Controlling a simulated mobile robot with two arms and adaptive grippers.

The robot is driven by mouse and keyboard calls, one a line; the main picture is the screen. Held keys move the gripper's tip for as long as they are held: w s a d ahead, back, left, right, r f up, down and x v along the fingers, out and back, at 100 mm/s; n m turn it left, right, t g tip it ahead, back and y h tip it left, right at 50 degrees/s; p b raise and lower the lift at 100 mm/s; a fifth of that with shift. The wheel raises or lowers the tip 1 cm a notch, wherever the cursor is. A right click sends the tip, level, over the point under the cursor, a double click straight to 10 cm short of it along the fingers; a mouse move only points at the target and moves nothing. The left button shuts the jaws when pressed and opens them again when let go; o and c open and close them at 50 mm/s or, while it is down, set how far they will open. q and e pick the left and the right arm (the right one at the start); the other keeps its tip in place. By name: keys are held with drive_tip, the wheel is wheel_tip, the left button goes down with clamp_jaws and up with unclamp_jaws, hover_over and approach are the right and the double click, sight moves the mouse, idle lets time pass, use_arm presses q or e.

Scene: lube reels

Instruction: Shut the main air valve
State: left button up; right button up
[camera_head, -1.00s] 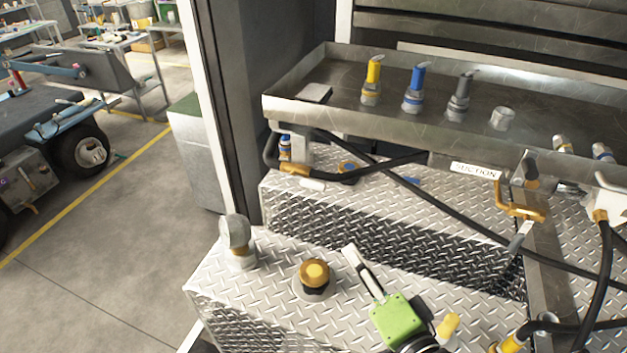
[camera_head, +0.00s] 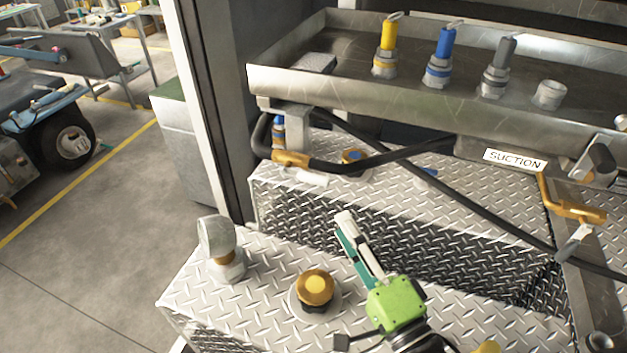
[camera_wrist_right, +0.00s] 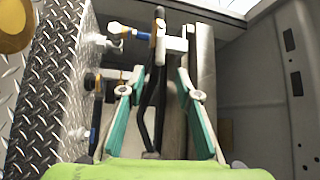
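My right gripper (camera_head: 350,232) has a green body and teal-padded fingers. In the head view it points up and left above the diamond-plate surface, and its fingers are seen nearly edge-on. In the right wrist view my right gripper (camera_wrist_right: 161,78) has its fingers apart, with nothing held between the pads. A small valve with a blue end and a brass body (camera_head: 290,158) sits under the left end of the metal tray. No label shows which is the main air valve. My left gripper is out of view.
The metal tray (camera_head: 350,98) holds yellow (camera_head: 388,48), blue (camera_head: 440,58) and grey (camera_head: 498,68) nozzles. Black hoses (camera_head: 440,185) run below it. A SUCTION label (camera_head: 515,160) and a brass-handled valve (camera_head: 575,212) are at right. A gauge (camera_head: 218,240) and brass cap (camera_head: 315,288) stand on the plate.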

sight(318, 184)
drive_tip(key=p+x, duration=0.4)
drive_tip(key=x, duration=0.8)
drive_tip(key=shift+a+r, duration=0.1)
drive_tip(key=shift+r, duration=0.05)
drive_tip(key=shift+x, duration=0.8)
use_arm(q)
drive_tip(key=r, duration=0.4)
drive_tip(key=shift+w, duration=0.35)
use_arm(e)
drive_tip(key=shift+c, duration=0.5)
